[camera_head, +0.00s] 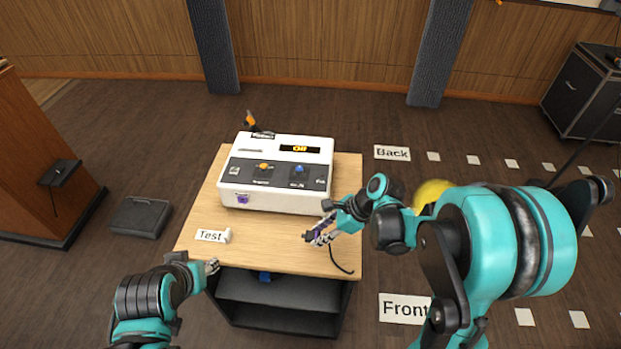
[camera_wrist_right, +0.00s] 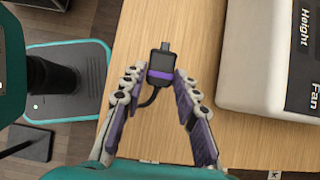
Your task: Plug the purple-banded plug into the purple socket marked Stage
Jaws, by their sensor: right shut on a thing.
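The purple-banded plug (camera_wrist_right: 161,69) is a dark block with a purple band, a narrow metal tip and a black cable. My right gripper (camera_head: 319,235) is shut on it above the front right of the table; the right wrist view shows the plug between its fingertips, tip pointing away from the palm. The purple socket (camera_head: 242,198) is on the lower left of the white console's front face, left of and apart from the plug; its label is too small to read. My left gripper (camera_head: 212,266) is at the table's front left edge, too small to judge.
The white console (camera_head: 290,204) stands on the wooden table (camera_head: 270,255), with orange and blue knobs on top. A "Test" label (camera_head: 211,236) lies at the table's left, with a small white object (camera_head: 227,236) beside it. The tabletop before the console is mostly clear.

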